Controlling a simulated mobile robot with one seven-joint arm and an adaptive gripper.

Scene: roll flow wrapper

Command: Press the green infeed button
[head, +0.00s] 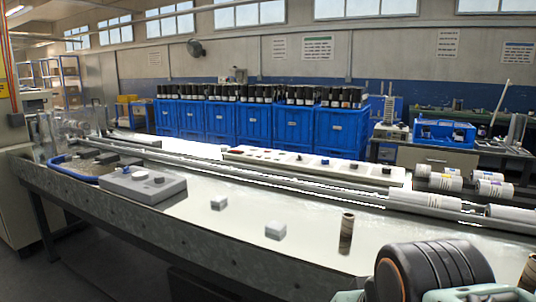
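I cannot make out a green button in the head view. A long pale control panel (312,167) runs along the machine behind the bench top, with several small dark and reddish buttons or knobs on it, too small to tell apart. My gripper is not in view; only a dark, rounded part that looks like my arm shows at the lower right.
The shiny bench top (180,222) is mostly clear in the middle. White rolls (438,182) lie at the right. Metal rails (300,184) cross the bench, and blue crates (293,126) with dark-topped bottles stand behind.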

